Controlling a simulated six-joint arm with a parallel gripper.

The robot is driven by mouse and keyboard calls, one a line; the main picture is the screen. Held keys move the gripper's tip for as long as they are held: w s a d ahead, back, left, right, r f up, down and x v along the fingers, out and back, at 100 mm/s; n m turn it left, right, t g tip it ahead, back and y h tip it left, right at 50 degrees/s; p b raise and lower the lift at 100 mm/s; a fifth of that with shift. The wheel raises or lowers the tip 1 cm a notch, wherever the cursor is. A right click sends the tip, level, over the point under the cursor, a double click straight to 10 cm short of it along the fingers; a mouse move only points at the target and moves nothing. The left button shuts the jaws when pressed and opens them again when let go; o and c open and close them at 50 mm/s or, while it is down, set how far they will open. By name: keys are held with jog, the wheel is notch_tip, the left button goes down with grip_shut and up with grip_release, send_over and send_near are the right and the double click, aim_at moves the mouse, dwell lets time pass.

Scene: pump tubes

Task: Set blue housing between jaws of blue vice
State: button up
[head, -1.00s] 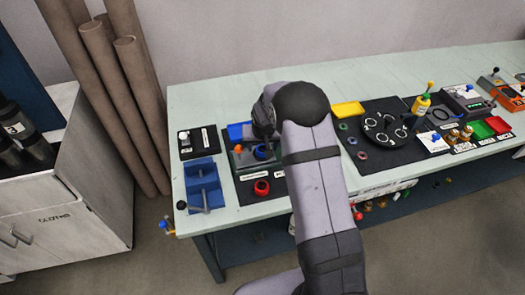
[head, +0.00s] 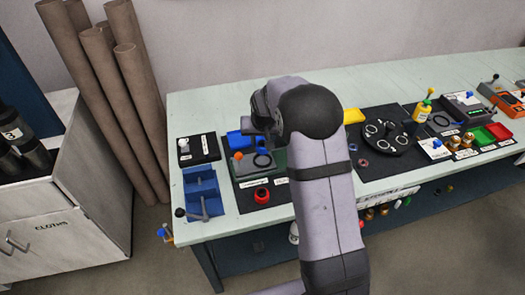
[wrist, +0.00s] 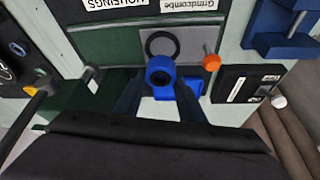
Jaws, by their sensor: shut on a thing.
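The blue housing (wrist: 160,72), a short ring-shaped piece, is between the fingers of my gripper (wrist: 160,88) in the wrist view. My gripper is shut on it, above a grey plate with a black ring (wrist: 163,43). In the head view my gripper (head: 262,124) is over the grey fixture, and the housing is hidden behind it. The blue vice (head: 201,183) stands to the left on the bench, with a grey handle at its front. Part of the vice (wrist: 284,40) shows at the upper right of the wrist view, apart from the gripper.
A grey fixture (head: 240,167) with an orange knob (head: 238,156) is between the gripper and the vice. A red housing (head: 262,195) sits in front on the dark mat. A black box (head: 198,148) with a white knob stands behind the vice. A blue bin (head: 236,139) is behind the fixture.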

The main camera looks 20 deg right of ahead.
aim_at(262, 144)
notch_tip(262, 144, up, 4)
jog(key=shift+r, duration=0.1)
jog(key=s+a+f+n+y, duration=0.1)
jog(key=s+a+n, duration=0.1)
jog(key=a, duration=0.8)
jog(key=s+a+n+y, duration=0.1)
jog(key=s+a+n, duration=0.2)
jog(key=a, duration=0.7)
jog(key=shift+w+d+f+p, duration=0.1)
jog(key=shift+f+p, duration=0.2)
jog(key=shift+f, duration=2.3)
jog(key=shift+w+d+f+p, duration=0.1)
jog(key=shift+f+p, duration=0.15)
jog(key=shift+f, duration=2.3)
jog(key=shift+f, duration=0.15)
jog(key=o, duration=0.7)
jog(key=shift+o, duration=0.6)
